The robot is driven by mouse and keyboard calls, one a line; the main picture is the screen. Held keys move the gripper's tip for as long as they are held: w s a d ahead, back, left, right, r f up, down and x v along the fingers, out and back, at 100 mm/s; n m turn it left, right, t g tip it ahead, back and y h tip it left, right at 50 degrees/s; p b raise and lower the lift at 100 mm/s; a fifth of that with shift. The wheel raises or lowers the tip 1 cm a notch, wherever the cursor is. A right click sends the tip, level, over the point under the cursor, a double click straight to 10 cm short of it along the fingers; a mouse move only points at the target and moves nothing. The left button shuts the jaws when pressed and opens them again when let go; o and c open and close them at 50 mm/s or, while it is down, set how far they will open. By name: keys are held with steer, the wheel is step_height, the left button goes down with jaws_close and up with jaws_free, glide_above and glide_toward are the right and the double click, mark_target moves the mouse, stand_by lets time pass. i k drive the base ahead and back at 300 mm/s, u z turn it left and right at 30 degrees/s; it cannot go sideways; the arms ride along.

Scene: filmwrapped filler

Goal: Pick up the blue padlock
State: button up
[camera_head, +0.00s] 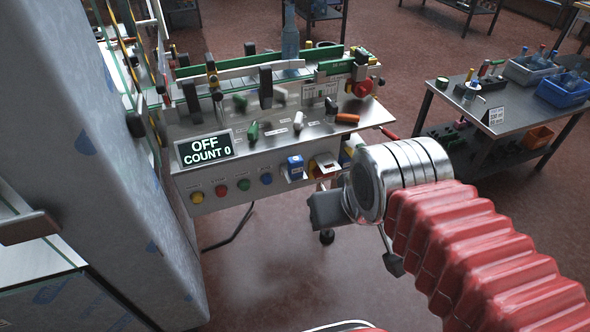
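The blue padlock (295,167) seems to be the small blue block with a pale label on the front edge of the machine bench, right of the row of coloured buttons. How it is fastened there is too small to tell. My gripper (359,238) is in front of the bench, below and to the right of the padlock and apart from it. Its two dark fingers are spread, with only floor visible between them. Part of the gripper is hidden behind my silver wrist.
The machine bench (345,122) carries rails, tools and an "OFF COUNT 0" display (206,149). A yellow-and-white item (324,167) sits just right of the padlock. A large grey film-wrapped panel (75,130) stands close on the left. A side table (510,105) holds blue bins.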

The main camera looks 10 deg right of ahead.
mark_target(295, 163)
steer(key=k, duration=1.3)
steer(key=u, duration=0.2)
steer(key=i, duration=0.65)
steer(key=u, duration=0.8)
steer(key=i, duration=0.6)
steer(key=u, duration=0.25)
